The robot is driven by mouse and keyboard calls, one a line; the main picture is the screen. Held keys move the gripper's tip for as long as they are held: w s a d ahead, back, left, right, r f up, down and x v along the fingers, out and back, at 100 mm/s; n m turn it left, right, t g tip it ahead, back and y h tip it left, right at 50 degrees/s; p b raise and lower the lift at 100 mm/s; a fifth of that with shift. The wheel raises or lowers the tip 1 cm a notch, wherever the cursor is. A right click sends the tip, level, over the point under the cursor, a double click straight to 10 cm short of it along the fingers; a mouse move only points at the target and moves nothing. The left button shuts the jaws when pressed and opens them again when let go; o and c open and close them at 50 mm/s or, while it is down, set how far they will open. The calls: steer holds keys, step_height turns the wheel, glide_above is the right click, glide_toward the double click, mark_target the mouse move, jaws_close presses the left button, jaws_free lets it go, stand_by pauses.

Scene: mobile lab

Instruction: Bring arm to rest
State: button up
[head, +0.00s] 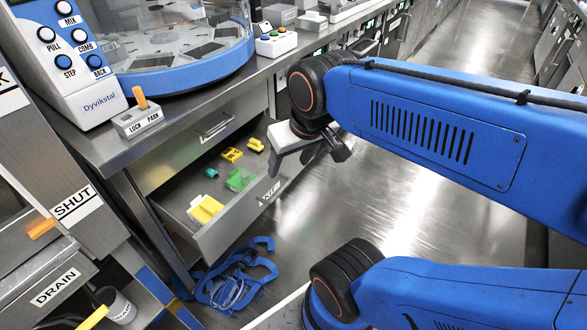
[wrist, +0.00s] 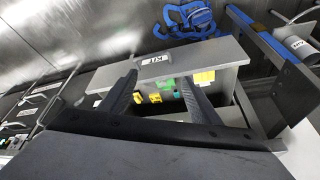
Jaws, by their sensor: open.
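My gripper (head: 294,157) hangs from my raised blue arm, just right of an open drawer (head: 236,217) in the head view. It is open, with nothing seen between its fingers. In the wrist view my gripper (wrist: 158,77) has its two dark fingers spread apart, with the drawer front marked KIT (wrist: 205,58) beyond them. Yellow parts (head: 205,209) and a green part (head: 239,180) lie in the drawer. A small teal part (head: 211,173) lies there too.
A steel bench (head: 95,150) carries a blue-rimmed machine (head: 190,70) and a LOCK/PARK lever box (head: 138,119). Blue straps (head: 235,287) lie on the floor below the drawer. A grey cup (head: 118,306) stands at lower left. The aisle floor (head: 430,50) behind is clear.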

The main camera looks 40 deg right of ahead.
steer(key=shift+s+a+f+n, duration=0.15)
steer(key=shift+s+n, duration=0.1)
steer(key=shift+s, duration=0.25)
steer(key=shift+s+a+f+n, duration=0.1)
steer(key=shift+s+n, duration=0.15)
steer(key=shift+s, duration=0.25)
stand_by(0.7)
